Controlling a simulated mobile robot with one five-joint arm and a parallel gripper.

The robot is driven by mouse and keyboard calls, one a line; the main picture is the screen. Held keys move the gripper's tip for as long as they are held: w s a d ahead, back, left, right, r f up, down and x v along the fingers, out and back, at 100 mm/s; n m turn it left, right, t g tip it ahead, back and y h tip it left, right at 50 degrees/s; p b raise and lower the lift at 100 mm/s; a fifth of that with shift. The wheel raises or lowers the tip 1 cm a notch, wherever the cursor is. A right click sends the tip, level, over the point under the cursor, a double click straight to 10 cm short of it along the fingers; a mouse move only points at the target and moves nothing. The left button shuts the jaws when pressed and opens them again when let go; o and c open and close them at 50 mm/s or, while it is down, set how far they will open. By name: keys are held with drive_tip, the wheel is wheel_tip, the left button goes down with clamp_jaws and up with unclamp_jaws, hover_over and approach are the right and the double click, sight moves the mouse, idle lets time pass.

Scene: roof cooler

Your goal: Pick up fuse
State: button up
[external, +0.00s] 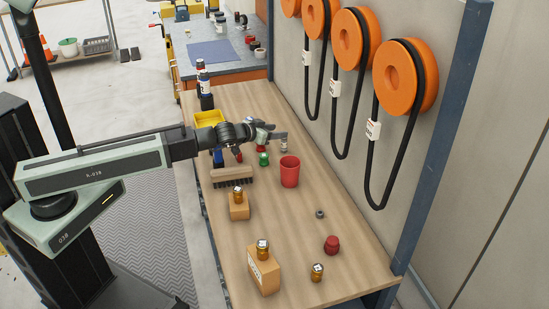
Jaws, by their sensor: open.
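My gripper (273,134) is open over the far half of the wooden table, pointing right. A small pale cylinder (284,147) with a darker band, which may be the fuse, stands just below and right of the fingertips. From this view I cannot tell whether the gripper touches it or is above it. No other thing here is clearly a fuse; a small amber piece with a silver top (317,272) stands at the near end.
A red cup (290,172), a green-topped item (263,160) and a brush (232,178) stand close to the gripper. A yellow bin (209,118) is behind the arm. Orange reels (405,75) hang on the right wall.

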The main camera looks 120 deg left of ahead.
sight(282, 141)
wheel_tip(282, 141, down, 4)
drive_tip(key=b, duration=0.3)
drive_tip(key=shift+f, duration=0.2)
drive_tip(key=shift+f+b, duration=0.65)
drive_tip(key=x, duration=0.2)
drive_tip(key=b+x, duration=0.1)
drive_tip(key=x, duration=0.1)
drive_tip(key=shift+w+a+r, duration=0.1)
drive_tip(key=shift+w+a, duration=0.15)
drive_tip(key=shift+a, duration=0.15)
drive_tip(key=shift+r, duration=0.1)
clamp_jaws()
